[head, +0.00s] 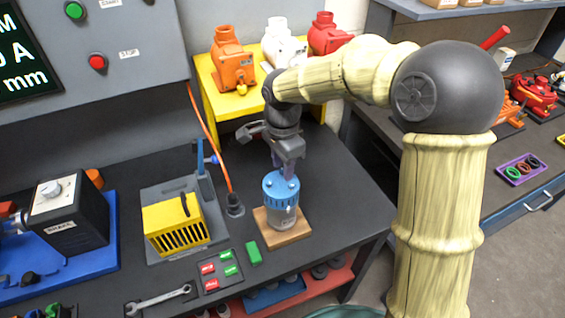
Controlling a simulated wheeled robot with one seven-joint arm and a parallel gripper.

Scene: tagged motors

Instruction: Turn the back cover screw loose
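A grey motor (283,218) stands upright on a wooden base (291,237) on the dark bench. A blue ribbed cover (280,191) forms its top. Small light spots on top of the cover may be screws, but they are too small to tell apart. My gripper (284,172) points down right over the cover, its fingertips close to the cover's top. I cannot tell whether it touches the cover or a screw, or whether the fingers are shut.
A yellow and grey machine (174,223) stands left of the motor. A green block (254,253) and a board of red and green tags (219,270) lie in front, with a wrench (158,299). Orange, white and red motors stand on a yellow shelf (206,75) behind.

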